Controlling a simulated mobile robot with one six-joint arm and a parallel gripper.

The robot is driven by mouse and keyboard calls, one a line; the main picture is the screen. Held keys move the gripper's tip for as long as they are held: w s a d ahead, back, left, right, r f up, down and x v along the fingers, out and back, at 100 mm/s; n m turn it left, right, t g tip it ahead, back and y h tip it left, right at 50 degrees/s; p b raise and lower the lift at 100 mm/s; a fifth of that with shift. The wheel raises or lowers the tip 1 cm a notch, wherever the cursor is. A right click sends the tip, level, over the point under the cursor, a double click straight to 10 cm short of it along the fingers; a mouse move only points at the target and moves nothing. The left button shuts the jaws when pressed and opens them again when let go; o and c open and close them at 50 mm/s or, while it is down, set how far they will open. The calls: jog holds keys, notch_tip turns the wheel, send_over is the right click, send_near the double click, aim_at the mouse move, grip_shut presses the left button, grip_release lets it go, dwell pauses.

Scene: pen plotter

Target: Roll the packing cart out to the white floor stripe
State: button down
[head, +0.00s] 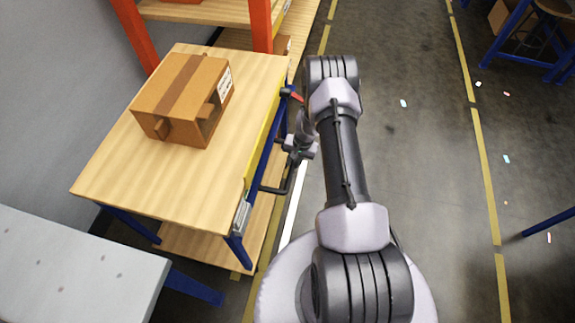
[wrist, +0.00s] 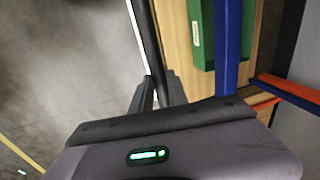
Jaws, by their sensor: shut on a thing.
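The packing cart (head: 110,180) has a light wooden top, blue legs and a lower wooden shelf. It stands left of my arm in the head view. A dark handle bar (head: 272,190) sticks out from its right side. My gripper (head: 291,147) is shut on this handle, beside the cart's right edge. In the wrist view the fingers (wrist: 158,94) close around the dark bar (wrist: 144,30). The white floor stripe (head: 295,205) runs along the floor just right of the cart, partly hidden by my arm. It also shows beside the bar in the wrist view (wrist: 134,28).
A green bin (wrist: 202,40) shows in the wrist view. An orange-framed shelf (head: 205,12) stands behind, and a pale table (head: 75,270) is at lower left. Open floor (head: 425,150) lies to the right.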

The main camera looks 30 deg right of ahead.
jog(key=s+d, duration=0.7)
jog(key=shift+b, duration=0.45)
jog(key=shift+s+d, duration=0.15)
jog(key=c, duration=1.3)
grip_release()
jog(key=shift+s+d, duration=0.1)
jog(key=shift+d, duration=0.05)
notch_tip(320, 180, up, 17)
jog(key=s+d+p, duration=0.2)
jog(key=p, duration=0.4)
jog(key=shift+s+d, duration=0.1)
